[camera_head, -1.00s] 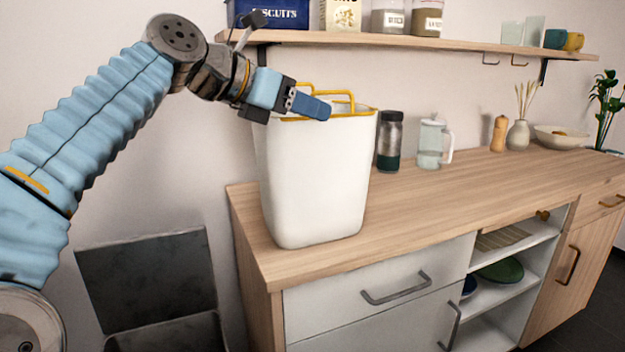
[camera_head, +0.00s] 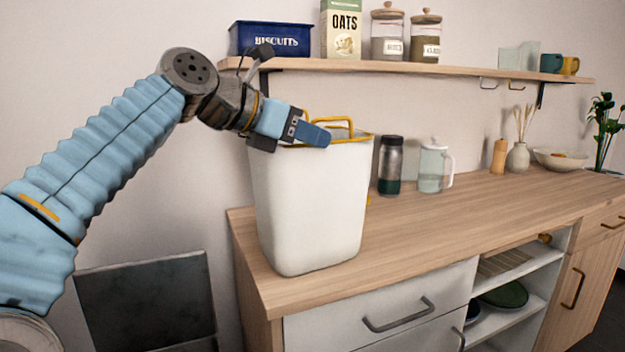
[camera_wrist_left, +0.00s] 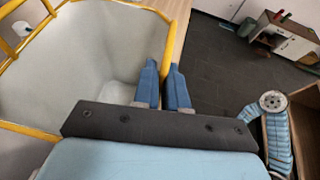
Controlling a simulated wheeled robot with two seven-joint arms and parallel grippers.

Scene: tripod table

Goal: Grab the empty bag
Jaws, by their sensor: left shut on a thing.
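The bag is a tall white tub-like bag (camera_head: 308,205) with a yellow rim and yellow handles. It stands upright on the left end of the wooden counter. My left gripper (camera_head: 322,136) is at its top rim and hides part of that rim in the head view. In the left wrist view, the blue fingers (camera_wrist_left: 164,72) are shut on the yellow rim, one on each side of it. The pale inside of the bag (camera_wrist_left: 95,60) shows there, and the visible part holds nothing. My right gripper is not in view.
A dark flask (camera_head: 390,167) and a glass pitcher (camera_head: 432,168) stand right of the bag on the counter (camera_head: 440,215). A shelf (camera_head: 420,70) with a biscuit tin (camera_head: 271,38) and jars hangs above. The counter front is clear.

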